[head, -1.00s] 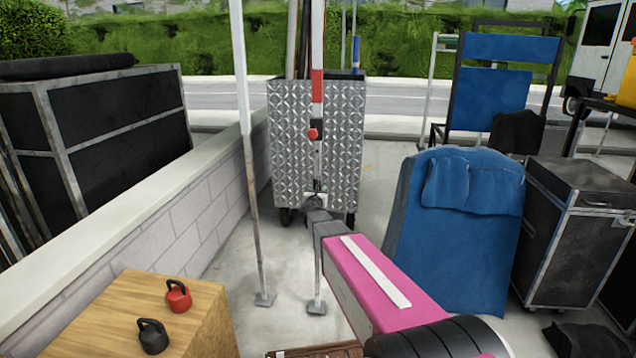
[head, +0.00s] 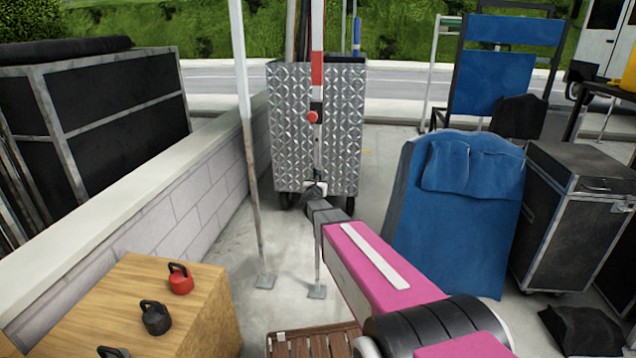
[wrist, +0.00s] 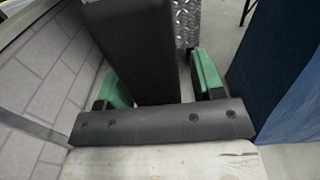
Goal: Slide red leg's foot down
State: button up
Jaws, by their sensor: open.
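The red-marked leg (head: 316,72) is a thin upright pole in the head view, white above and below a red band. A red knob (head: 312,117) sits on its dark clamp. Its lower tube ends in a small flat grey foot (head: 317,291) on the ground. My gripper (head: 316,188) is at the leg's lower part, above the foot and below the knob. In the wrist view its green fingers (wrist: 163,80) stand apart, with a dark grey slab between them in the picture. I cannot tell whether the fingers touch the leg.
A white pole (head: 240,70) with its own foot (head: 265,281) stands to the left. A metal tread-plate cart (head: 345,120) stands behind. A blue-draped thing (head: 455,225) is at right. A wooden box (head: 205,310) with kettlebells is at front left, beside the low block wall (head: 175,205).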

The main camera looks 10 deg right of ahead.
jog(key=v, duration=1)
jog(key=shift+s, duration=0.35)
jog(key=shift+a, duration=0.15)
jog(key=s+a+f+n+g+y, duration=0.2)
jog(key=s+f+n+g+y, duration=0.3)
jog(key=n, duration=0.8)
jog(key=s+a+f+n+g+y, duration=0.25)
jog(key=s+n, duration=0.45)
jog(key=n, duration=0.6)
jog(key=s+d+f+n+g+h, duration=0.1)
jog(key=s+d+n+g, duration=0.2)
jog(key=s+n+g, duration=0.2)
jog(key=s+d+f+n+g+h, duration=0.1)
jog(key=s+d+n+g, duration=0.3)
jog(key=s+n, duration=0.4)
jog(key=s+f, duration=0.1)
jog(key=s, duration=0.2)
jog(key=shift+d+f+n+g, duration=0.25)
jog(key=shift+d+n+g, duration=0.05)
jog(key=shift+g, duration=0.05)
